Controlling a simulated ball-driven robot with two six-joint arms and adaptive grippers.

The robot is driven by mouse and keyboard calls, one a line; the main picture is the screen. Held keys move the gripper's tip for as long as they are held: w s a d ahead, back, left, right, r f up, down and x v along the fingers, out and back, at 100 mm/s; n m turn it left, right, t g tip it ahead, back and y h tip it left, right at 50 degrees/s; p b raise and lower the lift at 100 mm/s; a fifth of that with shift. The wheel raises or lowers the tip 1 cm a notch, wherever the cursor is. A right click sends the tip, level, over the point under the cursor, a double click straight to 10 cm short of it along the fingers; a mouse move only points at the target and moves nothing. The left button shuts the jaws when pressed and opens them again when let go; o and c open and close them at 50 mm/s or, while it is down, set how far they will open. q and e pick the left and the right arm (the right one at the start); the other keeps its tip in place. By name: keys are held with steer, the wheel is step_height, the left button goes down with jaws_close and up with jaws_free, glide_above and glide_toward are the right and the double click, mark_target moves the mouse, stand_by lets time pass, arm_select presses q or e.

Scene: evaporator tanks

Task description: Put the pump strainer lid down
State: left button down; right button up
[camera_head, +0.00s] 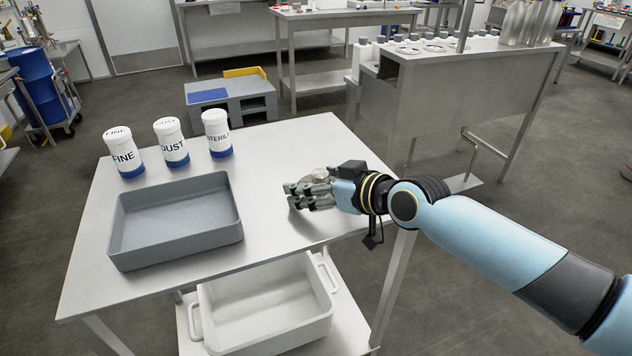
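My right gripper (291,196) reaches in from the right, low over the right part of the steel table (263,150). A small pale grey, rounded piece (319,174) shows just behind its fingers; it may be part of the pump strainer lid, but most of it is hidden by the hand. I cannot tell whether the fingers are closed on it or whether it touches the table. My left gripper is not in view.
A grey open tray (177,256) sits empty at the table's left front. White jars marked FINE (123,154), DUST (171,143) and a partly hidden label (217,134) stand behind it. A white bin (327,313) is on the lower shelf. The tabletop right of the tray is mostly clear.

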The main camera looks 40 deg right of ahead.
steer(key=shift+r, duration=0.1)
steer(key=shift+s+r, duration=0.1)
steer(key=shift+s, duration=0.2)
steer(key=p+v, duration=0.3)
steer(key=v, duration=0.7)
steer(key=shift+r, duration=0.1)
steer(key=shift+s+d+r+p, duration=0.15)
steer(key=shift+s+p, duration=0.3)
steer(key=shift+s, duration=0.25)
